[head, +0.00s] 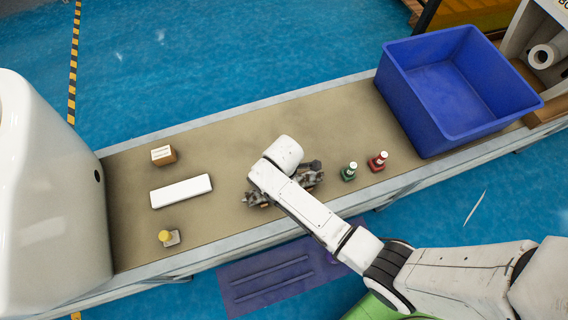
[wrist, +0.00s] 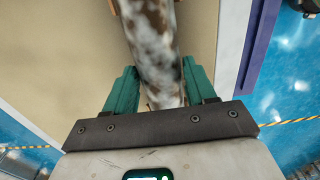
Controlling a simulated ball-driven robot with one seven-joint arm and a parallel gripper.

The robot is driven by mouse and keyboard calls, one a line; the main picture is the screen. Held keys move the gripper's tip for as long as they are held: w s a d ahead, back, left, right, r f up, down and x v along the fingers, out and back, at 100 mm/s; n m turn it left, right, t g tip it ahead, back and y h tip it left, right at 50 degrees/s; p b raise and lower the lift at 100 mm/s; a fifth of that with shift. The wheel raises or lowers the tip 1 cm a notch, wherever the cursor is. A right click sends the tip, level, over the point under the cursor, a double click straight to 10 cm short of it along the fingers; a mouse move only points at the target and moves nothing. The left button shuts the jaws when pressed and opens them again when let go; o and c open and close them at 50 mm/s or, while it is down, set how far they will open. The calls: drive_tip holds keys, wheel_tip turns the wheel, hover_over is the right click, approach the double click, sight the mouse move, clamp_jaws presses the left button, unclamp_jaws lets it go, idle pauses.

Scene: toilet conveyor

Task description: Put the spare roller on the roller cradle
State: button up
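A mottled grey-brown cylinder, which I take for the spare roller (wrist: 152,40), runs lengthwise between the green fingers of my gripper (wrist: 160,80) in the wrist view. The fingers sit close along both its sides; I cannot tell if they press on it. In the head view my gripper (head: 284,180) is low over the tan belt, and mottled parts (head: 313,170) show on both sides of it, with the rest hidden. A purple slab with two dark bars (head: 270,280), possibly the roller cradle, lies beside the near edge of the conveyor.
On the belt (head: 230,145), a green bottle (head: 349,172) and a red bottle (head: 377,162) stand right of my gripper. A blue bin (head: 450,95) is farther right. Left are a white bar (head: 181,191), a small box (head: 163,155) and a yellow-topped item (head: 168,238).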

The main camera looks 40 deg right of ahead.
drive_tip(key=o, duration=0.3)
wheel_tip(320, 180, up, 12)
drive_tip(key=p, duration=0.2)
idle(0.4)
drive_tip(key=shift+r, duration=0.1)
drive_tip(key=s+d+r+m, duration=0.3)
drive_tip(key=s+d+m, duration=0.1)
drive_tip(key=s+m, duration=0.3)
drive_tip(key=s+d+r+m+t, duration=0.1)
drive_tip(key=s+d+r+m, duration=0.2)
drive_tip(key=s+m, duration=0.4)
drive_tip(key=shift+s+d+r+m, duration=0.2)
drive_tip(key=shift+s+d+m, duration=0.25)
drive_tip(key=shift+s, duration=0.8)
